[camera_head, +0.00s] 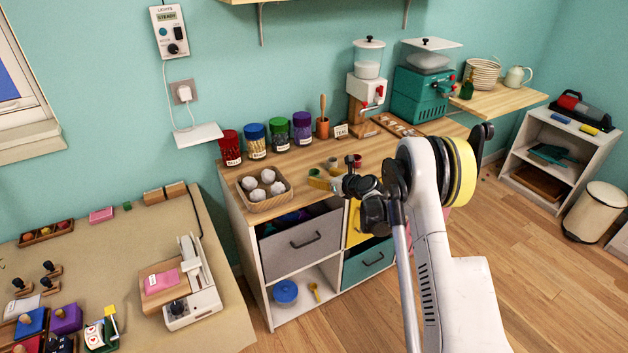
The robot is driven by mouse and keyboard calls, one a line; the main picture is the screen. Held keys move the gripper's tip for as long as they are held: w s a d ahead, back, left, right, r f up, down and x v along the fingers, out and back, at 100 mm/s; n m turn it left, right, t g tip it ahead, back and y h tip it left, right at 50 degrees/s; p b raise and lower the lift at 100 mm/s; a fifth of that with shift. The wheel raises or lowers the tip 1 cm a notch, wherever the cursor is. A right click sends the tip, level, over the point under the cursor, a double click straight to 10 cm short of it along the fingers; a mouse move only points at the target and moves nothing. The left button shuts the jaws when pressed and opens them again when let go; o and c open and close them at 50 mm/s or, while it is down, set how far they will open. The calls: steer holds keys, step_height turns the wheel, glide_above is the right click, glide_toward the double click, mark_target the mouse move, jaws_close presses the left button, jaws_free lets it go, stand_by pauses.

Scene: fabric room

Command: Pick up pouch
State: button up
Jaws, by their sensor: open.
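I cannot tell for sure which thing is the pouch. A small flat pink item (162,281) with a white tag lies on the wooden bed of a white machine (192,305) on the left table. Another pink item (101,215) lies near that table's back. My gripper (346,184) is small and dark in this view, over the front of the wooden counter (312,153), well to the right of the pink items. It is open. Its fingertips are hard to make out against the things on the counter, and my arm hides part of the counter behind it.
A wooden tray (246,198) of white balls and several lidded jars (255,141) stand on the counter. A grey drawer (302,242) and a teal drawer (366,263) are below. The left table (110,258) holds small boxes and tools. Open wood floor (535,262) lies at right.

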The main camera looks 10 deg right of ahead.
mark_target(318, 176)
steer(key=b+x, duration=0.1)
steer(key=x, duration=0.1)
steer(key=b+x, duration=0.1)
steer(key=x, duration=0.1)
steer(key=shift+s+a+f, duration=0.15)
steer(key=shift+a+f, duration=0.1)
steer(key=shift+f, duration=0.1)
steer(key=shift+w+a, duration=0.1)
steer(key=shift+w, duration=0.3)
steer(key=c, duration=0.9)
steer(key=shift+o, duration=0.2)
steer(key=shift+r, duration=0.2)
